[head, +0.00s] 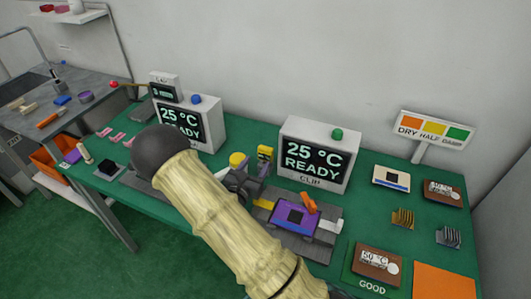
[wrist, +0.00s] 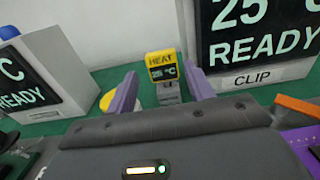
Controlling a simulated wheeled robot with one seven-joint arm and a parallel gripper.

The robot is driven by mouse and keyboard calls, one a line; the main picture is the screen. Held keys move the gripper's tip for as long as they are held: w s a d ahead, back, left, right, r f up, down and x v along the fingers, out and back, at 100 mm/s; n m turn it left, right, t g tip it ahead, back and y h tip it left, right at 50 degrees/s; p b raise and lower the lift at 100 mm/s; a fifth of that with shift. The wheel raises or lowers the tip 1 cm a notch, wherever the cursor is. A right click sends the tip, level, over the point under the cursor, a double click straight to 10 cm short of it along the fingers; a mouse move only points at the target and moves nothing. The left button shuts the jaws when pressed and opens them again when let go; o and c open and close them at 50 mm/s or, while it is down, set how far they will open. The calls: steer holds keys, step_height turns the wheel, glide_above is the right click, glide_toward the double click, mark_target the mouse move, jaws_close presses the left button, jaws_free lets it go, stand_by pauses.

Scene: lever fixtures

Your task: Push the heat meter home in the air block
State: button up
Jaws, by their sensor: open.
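The heat meter (wrist: 162,66) is a small yellow box with a dark display reading HEAT and 25 °C, on a grey stem. It stands upright and also shows in the head view (head: 265,153), in front of the gap between the two white READY boxes. My gripper (wrist: 161,92) is open, its two purple fingers apart on either side of the meter's stem in the wrist picture. The meter appears beyond or between the fingertips; I see no contact. In the head view my arm partly covers the gripper. The air block cannot be made out clearly; the meter's lower end is hidden.
A white CLIP box (head: 318,155) stands behind right, another READY box (head: 190,122) behind left. A yellow round part (head: 237,159) is close left of the meter. A purple fixture with an orange lever (head: 309,202) lies to the right on the green table.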

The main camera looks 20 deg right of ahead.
mark_target(264, 150)
steer(key=shift+x, duration=1.8)
steer(key=shift+p+x, duration=0.75)
steer(key=shift+x, duration=1.8)
steer(key=shift+w+f, duration=0.1)
steer(key=shift+f, duration=0.05)
steer(key=shift+d, duration=0.1)
steer(key=shift+c, duration=0.4)
steer(key=c, duration=0.6)
steer(key=shift+o, duration=0.2)
step_height(264, 150, up, 18)
